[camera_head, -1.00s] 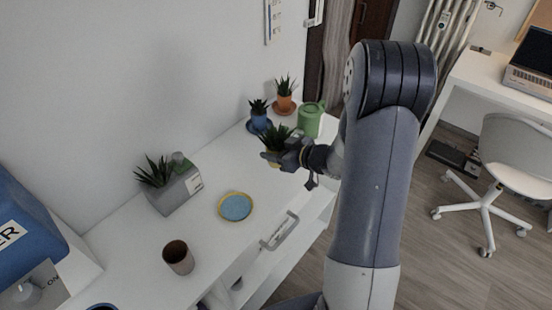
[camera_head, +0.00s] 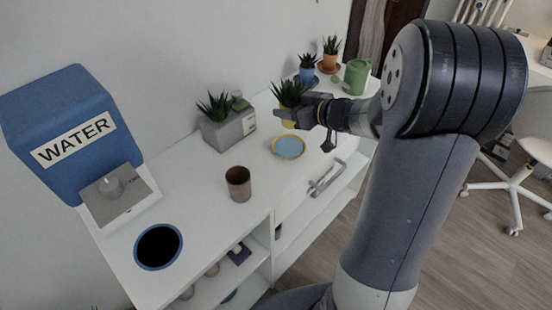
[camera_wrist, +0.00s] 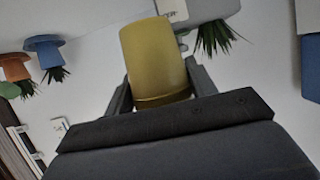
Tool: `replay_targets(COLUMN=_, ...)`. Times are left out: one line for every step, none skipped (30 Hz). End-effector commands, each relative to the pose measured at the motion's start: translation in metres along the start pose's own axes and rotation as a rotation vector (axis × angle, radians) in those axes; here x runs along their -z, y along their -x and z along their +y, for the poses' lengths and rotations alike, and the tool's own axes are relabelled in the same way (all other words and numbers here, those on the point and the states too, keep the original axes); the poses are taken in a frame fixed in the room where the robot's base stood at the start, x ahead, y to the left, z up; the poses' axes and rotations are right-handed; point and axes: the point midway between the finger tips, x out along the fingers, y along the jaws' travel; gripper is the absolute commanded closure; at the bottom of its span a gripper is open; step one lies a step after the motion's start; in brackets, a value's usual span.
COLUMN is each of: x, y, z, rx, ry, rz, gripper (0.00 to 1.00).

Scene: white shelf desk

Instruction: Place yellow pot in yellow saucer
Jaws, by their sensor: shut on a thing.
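The yellow pot (camera_wrist: 155,62) is between the two fingers of my gripper in the wrist view. In the head view my gripper (camera_head: 293,112) is shut on this pot, whose green spiky plant (camera_head: 289,92) shows above the fingers. The pot's yellow side is mostly hidden there by the gripper. The yellow saucer (camera_head: 302,151), a yellow-rimmed dish with a blue-grey inside, lies empty on the white desk. The pot appears just behind and above the saucer in the head view; its exact height is hard to tell.
A grey planter (camera_head: 228,130) stands left of the pot. A brown cup (camera_head: 238,184) stands in front. A blue potted plant (camera_head: 307,70), an orange potted plant (camera_head: 330,55) and a green watering can (camera_head: 356,77) stand at the back right. A blue water dispenser (camera_head: 60,120) is at left.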

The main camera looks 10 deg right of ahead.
Motion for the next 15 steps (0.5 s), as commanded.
replay_targets(x=-0.007, y=-0.003, z=0.0, rx=0.0, ry=-0.001, rz=0.0, gripper=0.75)
replay_targets(x=-0.011, y=-0.005, z=0.0, rx=0.0, ry=-0.003, rz=-0.001, gripper=0.75)
replay_targets(x=-0.019, y=-0.008, z=0.0, rx=0.0, ry=-0.003, rz=-0.002, gripper=0.75)
replay_targets(x=-0.024, y=-0.01, z=0.0, rx=0.0, ry=-0.004, rz=-0.001, gripper=0.75)
replay_targets(x=-0.03, y=-0.013, z=0.0, rx=0.001, ry=-0.004, rz=-0.002, gripper=0.75)
replay_targets(x=-0.037, y=-0.016, z=0.0, rx=0.001, ry=-0.005, rz=-0.002, gripper=0.75)
replay_targets(x=-0.042, y=-0.018, z=0.0, rx=0.001, ry=-0.004, rz=-0.001, gripper=0.75)
replay_targets(x=-0.046, y=-0.019, z=0.0, rx=0.001, ry=-0.004, rz=-0.001, gripper=0.75)
replay_targets(x=-0.05, y=-0.021, z=0.0, rx=0.0, ry=-0.003, rz=-0.001, gripper=0.75)
replay_targets(x=-0.053, y=-0.022, z=0.0, rx=0.0, ry=-0.003, rz=-0.001, gripper=0.75)
replay_targets(x=-0.054, y=-0.023, z=0.0, rx=0.0, ry=-0.003, rz=0.0, gripper=0.75)
replay_targets(x=-0.056, y=-0.024, z=0.0, rx=0.0, ry=-0.002, rz=0.0, gripper=0.75)
replay_targets(x=-0.058, y=-0.024, z=0.0, rx=0.0, ry=-0.001, rz=0.0, gripper=0.75)
replay_targets(x=-0.06, y=-0.025, z=0.0, rx=0.0, ry=-0.001, rz=0.0, gripper=0.75)
replay_targets(x=-0.063, y=-0.026, z=0.0, rx=0.0, ry=-0.002, rz=-0.001, gripper=0.75)
